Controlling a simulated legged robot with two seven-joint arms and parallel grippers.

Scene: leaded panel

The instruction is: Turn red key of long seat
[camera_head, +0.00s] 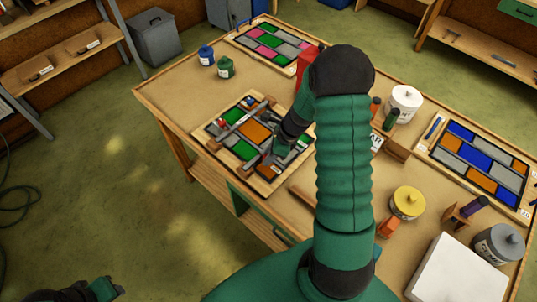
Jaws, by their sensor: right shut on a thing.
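The leaded panel (241,149) lies in a wooden frame near the table's left front edge, with green, grey and orange panes and wooden bars along its sides. A small red piece (221,123) shows at its left side; I cannot tell if it is the red key. My right gripper (277,149) reaches down onto the panel's right part. It is shut on a small part that its fingers mostly hide, so I cannot tell which part. My left arm's end (80,291) shows dark at the bottom left, away from the table, its fingers unclear.
A pink, green and grey panel (271,46) lies at the back, and a blue and orange one (477,157) at the right. Blue (206,55) and green (225,67) jars stand at the back left. White (404,105), yellow (407,203) and grey (498,244) pots stand right of my arm.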

